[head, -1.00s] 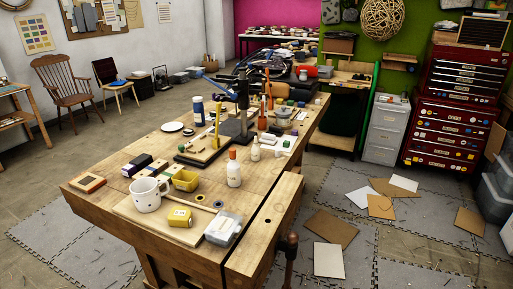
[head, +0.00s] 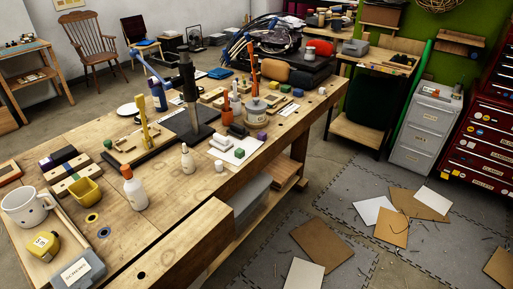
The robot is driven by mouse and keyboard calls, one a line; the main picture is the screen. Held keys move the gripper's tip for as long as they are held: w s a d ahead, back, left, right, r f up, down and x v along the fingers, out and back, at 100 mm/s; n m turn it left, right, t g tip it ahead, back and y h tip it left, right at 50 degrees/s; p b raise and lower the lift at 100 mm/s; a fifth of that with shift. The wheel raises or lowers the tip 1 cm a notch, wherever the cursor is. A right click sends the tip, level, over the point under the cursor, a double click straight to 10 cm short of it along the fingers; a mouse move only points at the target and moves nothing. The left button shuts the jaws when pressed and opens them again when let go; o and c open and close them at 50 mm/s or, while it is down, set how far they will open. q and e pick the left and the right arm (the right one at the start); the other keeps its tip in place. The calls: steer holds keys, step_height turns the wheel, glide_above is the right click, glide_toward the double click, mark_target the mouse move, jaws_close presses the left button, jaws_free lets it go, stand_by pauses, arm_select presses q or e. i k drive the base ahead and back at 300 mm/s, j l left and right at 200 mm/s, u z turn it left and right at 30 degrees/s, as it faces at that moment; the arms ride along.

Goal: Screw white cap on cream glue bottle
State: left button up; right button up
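A small cream bottle (head: 187,160) with a narrow top stands upright on the wooden workbench (head: 165,212), near the middle of its front side. A small white cylindrical piece (head: 219,165), which looks like the white cap, sits on the bench to the right of the bottle, close to the front edge and apart from it. A larger white bottle with an orange top (head: 135,190) stands to the left and nearer to me. Neither of my grippers is in the head view.
A mug (head: 28,207), a yellow tape measure (head: 43,245), a yellow bin (head: 84,191) and a labelled box (head: 78,272) crowd the left end. Cardboard pieces lie on the floor mats at right.

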mark_target(187, 159)
steer(key=i+l, duration=0.15)
steer(key=l, duration=0.25)
steer(key=i+l, duration=0.15)
steer(key=l, duration=0.2)
steer(key=i+l, duration=0.15)
steer(key=l, duration=0.25)
